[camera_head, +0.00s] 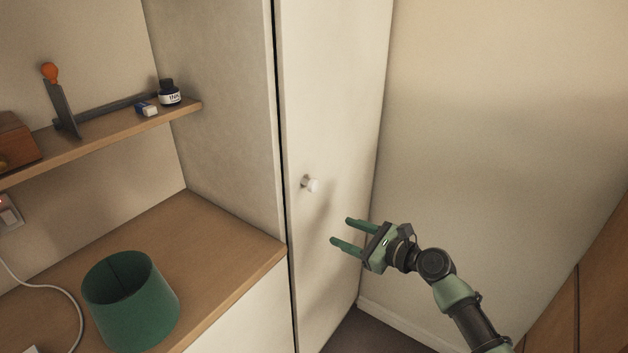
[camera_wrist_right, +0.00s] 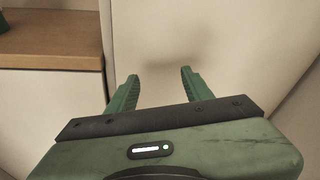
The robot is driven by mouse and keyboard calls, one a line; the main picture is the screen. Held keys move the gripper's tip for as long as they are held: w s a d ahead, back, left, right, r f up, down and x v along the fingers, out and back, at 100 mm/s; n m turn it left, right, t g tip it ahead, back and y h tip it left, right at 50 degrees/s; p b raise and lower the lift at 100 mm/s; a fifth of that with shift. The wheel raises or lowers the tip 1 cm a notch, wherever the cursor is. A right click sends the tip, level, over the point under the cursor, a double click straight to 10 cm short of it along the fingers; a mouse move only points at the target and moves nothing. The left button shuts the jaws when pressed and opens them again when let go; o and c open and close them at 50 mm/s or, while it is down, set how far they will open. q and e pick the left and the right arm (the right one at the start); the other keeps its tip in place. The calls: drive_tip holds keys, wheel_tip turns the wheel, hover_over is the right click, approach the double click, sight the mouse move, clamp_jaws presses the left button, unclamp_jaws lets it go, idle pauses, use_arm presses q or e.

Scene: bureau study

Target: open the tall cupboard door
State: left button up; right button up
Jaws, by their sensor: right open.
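The tall cupboard door (camera_head: 335,120) is a pale cream panel in the middle of the head view. A narrow dark gap runs down its left edge, and I cannot tell whether the door stands slightly ajar. A small round white knob (camera_head: 311,184) sticks out near that left edge. My right gripper (camera_head: 341,231) is open and empty, below and to the right of the knob, with its fingers pointing left toward the door. In the right wrist view its two green fingers (camera_wrist_right: 159,88) are apart before the plain door panel (camera_wrist_right: 200,40); the knob does not show there. My left gripper is out of view.
A wooden desk top (camera_head: 225,235) with a green lampshade-like bin (camera_head: 130,305) lies to the left. Above it, a shelf (camera_head: 110,135) holds an ink bottle (camera_head: 169,92) and other small items. A bare wall (camera_head: 490,140) stands right of the door, with brown wood at far right.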

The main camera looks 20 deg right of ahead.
sight(317, 186)
wheel_tip(317, 186, up, 12)
drive_tip(key=a+m+y, duration=0.2)
drive_tip(key=y, duration=0.1)
drive_tip(key=shift+t, duration=0.3)
drive_tip(key=x, duration=0.2)
drive_tip(key=p+x, duration=0.1)
drive_tip(key=x, duration=0.1)
drive_tip(key=r+x, duration=0.1)
drive_tip(key=x, duration=0.1)
drive_tip(key=shift+s+a, duration=0.1)
drive_tip(key=shift+a, duration=0.4)
drive_tip(key=shift+w+a+f, duration=0.15)
drive_tip(key=shift+w+a, duration=0.15)
drive_tip(key=shift+w, duration=0.05)
drive_tip(key=shift+c, duration=0.3)
clamp_jaws()
